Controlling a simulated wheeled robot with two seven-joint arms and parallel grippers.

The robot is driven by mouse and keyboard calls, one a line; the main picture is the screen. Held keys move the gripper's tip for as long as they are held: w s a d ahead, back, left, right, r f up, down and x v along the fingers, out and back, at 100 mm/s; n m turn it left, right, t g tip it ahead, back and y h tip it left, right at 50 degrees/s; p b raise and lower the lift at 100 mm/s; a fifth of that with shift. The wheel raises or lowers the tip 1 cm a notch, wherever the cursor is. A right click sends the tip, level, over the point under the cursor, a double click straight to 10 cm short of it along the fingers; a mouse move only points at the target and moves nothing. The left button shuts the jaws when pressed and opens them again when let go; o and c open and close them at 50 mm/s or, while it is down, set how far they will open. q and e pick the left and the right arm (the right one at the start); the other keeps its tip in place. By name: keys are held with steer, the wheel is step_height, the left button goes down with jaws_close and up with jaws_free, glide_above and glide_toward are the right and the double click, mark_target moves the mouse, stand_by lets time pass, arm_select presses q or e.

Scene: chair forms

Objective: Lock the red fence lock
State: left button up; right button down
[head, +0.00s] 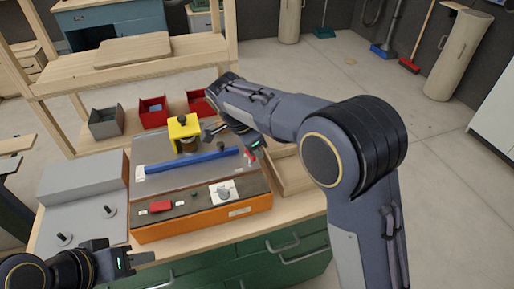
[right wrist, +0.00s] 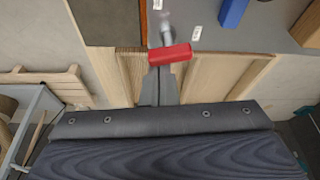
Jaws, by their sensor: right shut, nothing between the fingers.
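The red fence lock (right wrist: 170,54) shows as a red crossbar handle on a grey metal bolt in the right wrist view. In the head view its red part (head: 252,156) shows at the right end of the grey-topped, orange-sided block (head: 203,221). My right gripper (right wrist: 160,88) is shut and empty, with its fingertips close to the red handle; whether they touch it I cannot tell. In the head view the right arm partly hides this area. My left gripper (head: 138,258) is low at the left, away from the lock; its jaw opening is unclear.
On the block are a blue bar (head: 192,161), a yellow bracket (head: 184,127) and a smaller red piece (head: 160,206). A grey box (head: 82,178) stands left. Red and grey bins (head: 106,122) stand behind. A wooden tray (head: 290,172) lies right of the block.

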steer(key=shift+w+a+p, duration=0.25)
steer(key=shift+a+p, duration=0.2)
steer(key=shift+a, duration=0.3)
steer(key=shift+w, duration=0.1)
steer(key=shift+w+d, duration=0.15)
steer(key=shift+d, duration=0.25)
step_height(320, 180, up, 10)
steer(key=shift+d+f, duration=0.25)
steer(key=shift+d, duration=0.1)
